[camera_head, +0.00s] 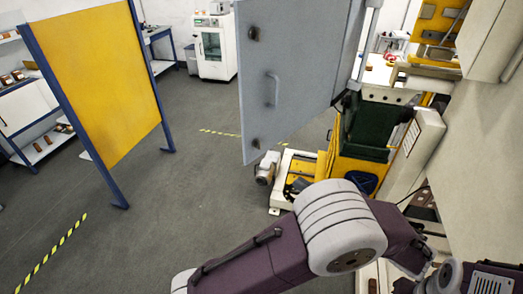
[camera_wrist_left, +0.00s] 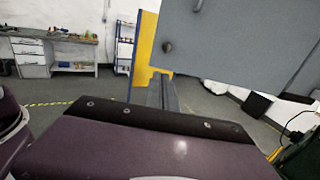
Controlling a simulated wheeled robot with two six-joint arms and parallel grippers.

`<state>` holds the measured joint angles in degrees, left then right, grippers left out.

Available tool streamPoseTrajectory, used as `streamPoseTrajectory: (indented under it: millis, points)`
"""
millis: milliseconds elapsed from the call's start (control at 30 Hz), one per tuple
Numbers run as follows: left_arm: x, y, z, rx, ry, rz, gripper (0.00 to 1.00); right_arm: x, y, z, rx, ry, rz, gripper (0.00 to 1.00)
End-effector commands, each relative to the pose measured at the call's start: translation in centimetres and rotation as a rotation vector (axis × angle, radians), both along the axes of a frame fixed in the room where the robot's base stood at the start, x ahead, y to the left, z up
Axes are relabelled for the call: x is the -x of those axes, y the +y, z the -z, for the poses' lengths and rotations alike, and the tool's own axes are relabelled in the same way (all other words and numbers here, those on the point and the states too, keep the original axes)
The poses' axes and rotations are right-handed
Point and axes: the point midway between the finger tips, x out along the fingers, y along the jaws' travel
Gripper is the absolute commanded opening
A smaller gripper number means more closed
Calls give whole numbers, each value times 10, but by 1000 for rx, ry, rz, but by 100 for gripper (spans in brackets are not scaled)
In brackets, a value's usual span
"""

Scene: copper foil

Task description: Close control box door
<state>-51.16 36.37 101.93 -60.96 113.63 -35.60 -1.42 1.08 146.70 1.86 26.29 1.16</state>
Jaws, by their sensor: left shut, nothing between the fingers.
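The control box door (camera_head: 300,65) is a grey panel with a bar handle (camera_head: 272,88) and dark latches. It stands open, swung out from the pale machine on the right. In the left wrist view the door (camera_wrist_left: 235,45) fills the upper right. My left arm crosses the bottom of the head view, in front of and below the door. My left gripper (camera_wrist_left: 162,82) is shut and empty in the wrist view, and appears below the door's lower edge, apart from it. Its fingertips cannot be made out in the head view. My right gripper does not show.
A yellow panel in a blue frame (camera_head: 103,75) stands at left. Shelves (camera_head: 35,110) and a white cabinet (camera_head: 213,48) are behind. Yellow machinery (camera_head: 352,170) stands below and right of the door. The grey floor between panel and door is clear.

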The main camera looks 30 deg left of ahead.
Motion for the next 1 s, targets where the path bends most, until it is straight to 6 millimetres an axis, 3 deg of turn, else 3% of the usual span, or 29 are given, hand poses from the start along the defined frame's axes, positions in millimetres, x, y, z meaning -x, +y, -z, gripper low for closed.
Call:
streamPoseTrajectory:
  millis: [600,800,1000]
  points:
    - [-27,115,-4,2,4,-8,0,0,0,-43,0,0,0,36]
    - [-33,133,-1,4,1,-4,0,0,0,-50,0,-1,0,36]
    - [-34,135,1,4,0,-3,0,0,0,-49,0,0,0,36]
